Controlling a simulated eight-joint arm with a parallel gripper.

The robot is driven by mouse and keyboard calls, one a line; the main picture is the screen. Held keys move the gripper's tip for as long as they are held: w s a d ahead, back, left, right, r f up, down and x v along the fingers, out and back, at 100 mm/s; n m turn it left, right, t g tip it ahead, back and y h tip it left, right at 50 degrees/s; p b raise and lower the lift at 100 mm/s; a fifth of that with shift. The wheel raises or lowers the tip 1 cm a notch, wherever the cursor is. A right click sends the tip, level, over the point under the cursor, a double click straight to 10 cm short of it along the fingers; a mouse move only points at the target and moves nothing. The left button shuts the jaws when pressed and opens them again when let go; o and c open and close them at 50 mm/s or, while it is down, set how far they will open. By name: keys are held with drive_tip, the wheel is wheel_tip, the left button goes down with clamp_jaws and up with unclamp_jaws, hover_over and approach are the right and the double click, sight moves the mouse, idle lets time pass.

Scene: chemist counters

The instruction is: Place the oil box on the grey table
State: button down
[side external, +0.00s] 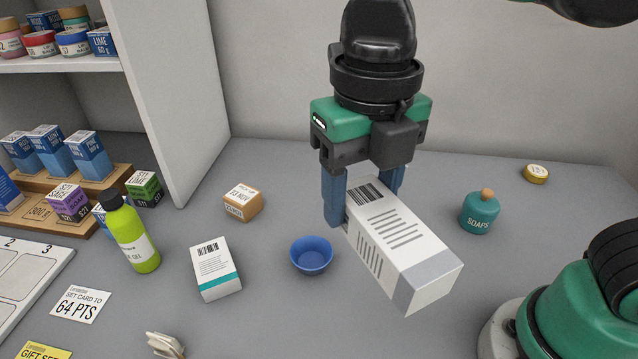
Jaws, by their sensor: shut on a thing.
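My gripper (367,203) points down and is shut on one end of a long white box (405,240). The box has barcodes, printed lines and a blue-grey band at its near end. It extends toward the lower right, over the grey table (270,325). I cannot tell whether its underside touches the table. No word "oil" is readable on it, and the faces turned away are hidden. A smaller white box with a teal band (215,268) lies on the table to the left, apart from my gripper.
A blue bowl (311,257) is just left of the held box. A teal soap jar (479,212) stands right of it. A green bottle (130,235), a small tan box (243,202) and cards are at left, near shelves (60,65). Table behind the jar is mostly clear.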

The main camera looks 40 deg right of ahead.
sight(346, 324)
idle(0.3)
wheel_tip(346, 324, down, 20)
drive_tip(key=shift+r, duration=0.2)
idle(0.6)
drive_tip(key=shift+f, duration=0.1)
drive_tip(key=shift+f, duration=0.15)
drive_tip(key=shift+c, duration=1.1)
unclamp_jaws()
drive_tip(key=shift+r, duration=0.2)
